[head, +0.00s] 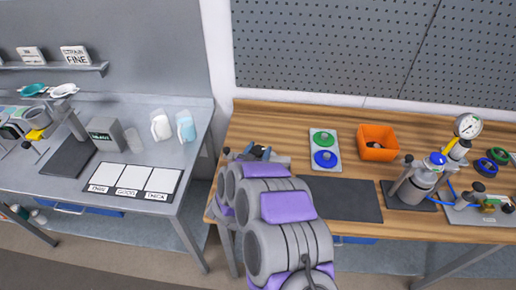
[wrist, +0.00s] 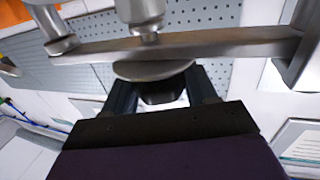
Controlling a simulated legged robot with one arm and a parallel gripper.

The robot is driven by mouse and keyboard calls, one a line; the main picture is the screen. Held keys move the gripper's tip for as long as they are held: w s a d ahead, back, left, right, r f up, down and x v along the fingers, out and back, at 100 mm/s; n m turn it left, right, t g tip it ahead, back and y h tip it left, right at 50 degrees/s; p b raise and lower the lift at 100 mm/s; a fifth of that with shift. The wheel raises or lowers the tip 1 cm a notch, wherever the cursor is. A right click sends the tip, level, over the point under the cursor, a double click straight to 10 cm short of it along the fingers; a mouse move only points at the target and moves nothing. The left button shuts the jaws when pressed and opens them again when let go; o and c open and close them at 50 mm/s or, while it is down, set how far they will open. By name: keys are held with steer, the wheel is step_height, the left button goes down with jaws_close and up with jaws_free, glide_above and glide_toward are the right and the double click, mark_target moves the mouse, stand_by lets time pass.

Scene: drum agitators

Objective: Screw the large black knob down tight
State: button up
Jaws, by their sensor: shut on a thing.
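In the wrist view the large black knob (wrist: 165,91) hangs under a round metal plate and tapers downward. My gripper (wrist: 161,80) has one dark finger on each side of the knob and is shut on it. The fingertips reach up close to the metal plate (wrist: 155,70). A metal crossbar (wrist: 190,46) runs just above the plate, with a threaded metal post (wrist: 143,18) above it. In the head view my purple and grey arm hides the knob and most of the gripper, at the left end of the wooden bench.
The wooden bench (head: 290,120) holds a dark mat (head: 343,199), an orange bin (head: 378,142), a plate with green and blue discs (head: 325,149), and a metal vessel with a gauge (head: 415,188). A grey bench (head: 140,120) stands to the left, across a gap.

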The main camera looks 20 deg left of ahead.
steer(key=shift+a+r+m+g+h, duration=0.15)
steer(key=shift+m+h, duration=0.55)
steer(key=shift+h, duration=0.4)
steer(key=shift+a+r+m+g+h, duration=0.15)
steer(key=shift+m+h, duration=0.55)
steer(key=shift+h, duration=0.4)
steer(key=shift+d+h, duration=0.15)
steer(key=shift+h, duration=0.15)
steer(key=o, duration=0.9)
steer(key=shift+o, duration=0.3)
steer(key=shift+f, duration=0.1)
